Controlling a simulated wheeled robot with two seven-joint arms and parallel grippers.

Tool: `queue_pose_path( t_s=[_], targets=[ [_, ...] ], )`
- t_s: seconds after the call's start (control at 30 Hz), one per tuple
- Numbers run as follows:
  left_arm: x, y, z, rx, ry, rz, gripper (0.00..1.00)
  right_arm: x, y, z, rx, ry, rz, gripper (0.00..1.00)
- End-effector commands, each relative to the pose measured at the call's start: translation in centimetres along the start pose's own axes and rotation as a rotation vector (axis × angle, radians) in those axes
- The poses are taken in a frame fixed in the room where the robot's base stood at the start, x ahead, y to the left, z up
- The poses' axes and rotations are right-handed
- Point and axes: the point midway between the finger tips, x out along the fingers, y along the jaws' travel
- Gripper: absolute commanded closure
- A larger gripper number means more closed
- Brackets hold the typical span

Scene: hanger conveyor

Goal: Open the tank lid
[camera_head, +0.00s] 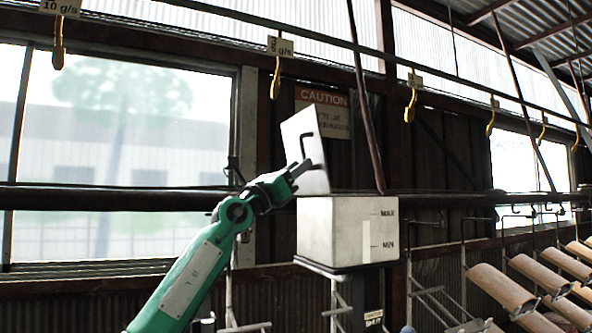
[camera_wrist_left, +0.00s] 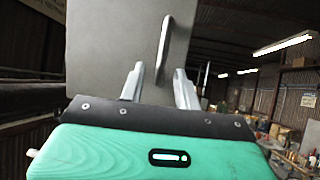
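The tank (camera_head: 330,232) is a pale box with MAX and MIN marks, standing on a dark support right of the window. Its lid (camera_head: 292,130) is a light flat plate standing up steeply, tilted, above the tank's left part. A dark bar handle (camera_head: 306,143) is on the lid's face; it also shows in the left wrist view (camera_wrist_left: 165,45). My left gripper (camera_head: 300,168) is at the lid's lower part, near the handle. In the left wrist view its two fingers (camera_wrist_left: 159,70) are apart, with the handle's lower end appearing between them; contact is unclear. My right gripper is out of view.
Yellow hooks (camera_head: 276,78) hang from an overhead rail above the tank. A dark horizontal beam (camera_head: 110,197) runs behind my left arm. Several tan rolls (camera_head: 503,289) are on racks at the right. A caution sign (camera_head: 323,105) is behind the lid.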

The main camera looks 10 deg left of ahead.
Motion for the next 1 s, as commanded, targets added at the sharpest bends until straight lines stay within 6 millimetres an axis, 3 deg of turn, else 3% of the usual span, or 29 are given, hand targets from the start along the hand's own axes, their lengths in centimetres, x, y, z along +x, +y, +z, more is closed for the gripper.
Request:
queue_pose_path(
  t_s=[0.23,0.37,0.8,1.0],
  targets=[
    [-0.1,0.0,-0.1,0.000,0.001,0.000,0.68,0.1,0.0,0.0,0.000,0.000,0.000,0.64],
    [-1.2,0.1,-0.2,0.001,0.000,0.000,0.68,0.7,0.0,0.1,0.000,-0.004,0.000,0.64],
    [-10.9,0.1,-0.5,0.002,0.000,0.000,0.68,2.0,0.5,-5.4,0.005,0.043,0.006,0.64],
    [-13.1,0.1,-0.1,0.000,0.000,0.000,0.68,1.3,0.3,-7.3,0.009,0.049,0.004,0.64]
  ],
)
